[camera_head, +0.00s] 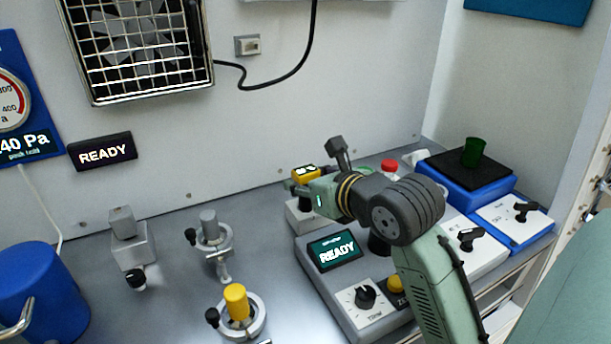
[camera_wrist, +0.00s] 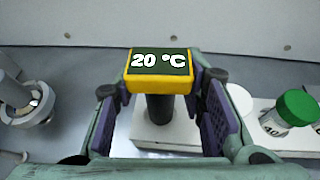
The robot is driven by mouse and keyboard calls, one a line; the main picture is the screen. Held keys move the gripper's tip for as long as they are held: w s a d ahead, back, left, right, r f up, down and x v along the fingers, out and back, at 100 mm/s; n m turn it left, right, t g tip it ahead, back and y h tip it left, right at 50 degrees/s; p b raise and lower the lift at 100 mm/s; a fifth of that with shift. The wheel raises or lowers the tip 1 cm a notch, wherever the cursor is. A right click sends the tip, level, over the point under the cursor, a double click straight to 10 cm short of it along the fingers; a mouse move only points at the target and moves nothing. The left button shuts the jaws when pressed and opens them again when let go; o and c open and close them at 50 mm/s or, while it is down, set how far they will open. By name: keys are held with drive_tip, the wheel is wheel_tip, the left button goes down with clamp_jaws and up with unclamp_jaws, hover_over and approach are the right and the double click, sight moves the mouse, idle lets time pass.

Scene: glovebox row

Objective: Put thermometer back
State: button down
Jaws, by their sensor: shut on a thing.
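The thermometer (camera_wrist: 160,85) has a yellow head with a dark display reading 20 °C and a dark stem below it. In the head view its yellow head (camera_head: 306,173) shows at my gripper (camera_head: 303,188), near the back wall. My gripper (camera_wrist: 162,90) is shut on the thermometer, with one finger on each side of the head. A white block (camera_wrist: 150,137) lies below the dark stem. It also shows in the head view (camera_head: 297,212), partly hidden by my gripper. Whether the stem is seated in the block or just above it, I cannot tell.
A green-capped vial (camera_wrist: 290,112) stands in a white rack right of the block. A grey console (camera_head: 350,285) reading READY lies in front. Metal fixtures (camera_head: 210,235) stand to the left. A green cup (camera_head: 473,150) stands on a blue-black device at right.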

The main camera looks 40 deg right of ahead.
drive_tip(key=shift+f+b, duration=0.7)
drive_tip(key=shift+b, duration=0.5)
drive_tip(key=c, duration=1.3)
unclamp_jaws()
drive_tip(key=shift+r, duration=0.2)
drive_tip(key=shift+r+p, duration=0.2)
drive_tip(key=shift+p, duration=0.4)
drive_tip(key=v, duration=0.4)
drive_tip(key=b+v, duration=0.1)
drive_tip(key=v, duration=0.3)
drive_tip(key=b+v, duration=0.1)
drive_tip(key=v, duration=0.3)
drive_tip(key=shift+a+r, duration=0.1)
drive_tip(key=shift+r, duration=0.2)
